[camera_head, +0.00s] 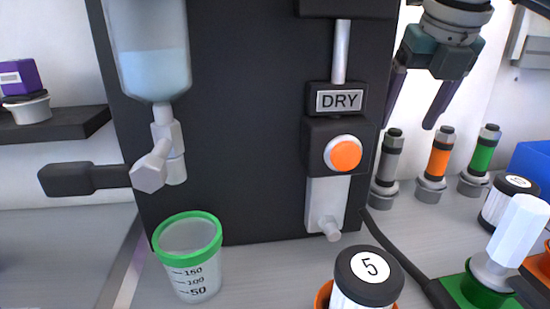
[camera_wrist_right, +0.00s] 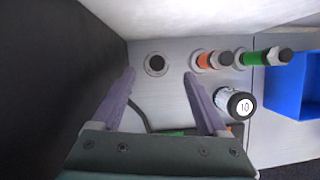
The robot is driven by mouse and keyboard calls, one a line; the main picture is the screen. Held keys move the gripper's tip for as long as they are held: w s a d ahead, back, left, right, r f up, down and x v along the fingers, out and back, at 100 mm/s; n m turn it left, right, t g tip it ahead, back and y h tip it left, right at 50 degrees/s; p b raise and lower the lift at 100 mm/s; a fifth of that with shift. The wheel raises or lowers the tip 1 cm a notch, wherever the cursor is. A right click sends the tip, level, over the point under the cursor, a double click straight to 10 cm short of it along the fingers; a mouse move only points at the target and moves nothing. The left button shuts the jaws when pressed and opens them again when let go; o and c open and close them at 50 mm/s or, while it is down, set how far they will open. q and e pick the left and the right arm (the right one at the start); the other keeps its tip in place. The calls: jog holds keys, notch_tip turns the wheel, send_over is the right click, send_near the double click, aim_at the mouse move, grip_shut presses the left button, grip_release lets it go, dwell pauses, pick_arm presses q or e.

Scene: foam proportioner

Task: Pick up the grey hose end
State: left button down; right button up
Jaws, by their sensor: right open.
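The grey hose end (camera_head: 386,168) stands upright in a round grey holder, left of the orange and green hose ends. In the right wrist view the grey hose end (camera_wrist_right: 156,64) is seen from above as a dark round top in a light ring, between and just beyond the fingertips. My right gripper (camera_head: 409,122) is open and empty, its purple-grey fingers pointing down above the hose ends. In the wrist view its fingers (camera_wrist_right: 160,76) spread to either side of the grey hose end without touching it. My left gripper is not in view.
The orange hose end (camera_head: 439,155) and green hose end (camera_head: 484,150) stand close to the right. A black panel with a DRY sign (camera_head: 340,100) rises just left. Jar 10 (camera_wrist_right: 236,102), jar 5 (camera_head: 369,275) and a blue bin (camera_wrist_right: 292,84) are nearby.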

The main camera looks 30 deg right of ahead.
aim_at(394, 145)
jog(key=shift+s+x, duration=0.25)
jog(key=shift+x, duration=0.95)
jog(key=x, duration=0.4)
jog(key=shift+w+a+f, duration=0.1)
jog(key=shift+a+f, duration=0.25)
jog(key=shift+w+d+f, duration=0.15)
jog(key=shift+w+f, duration=0.05)
jog(key=shift+f, duration=0.25)
grip_shut()
jog(key=shift+r, duration=0.1)
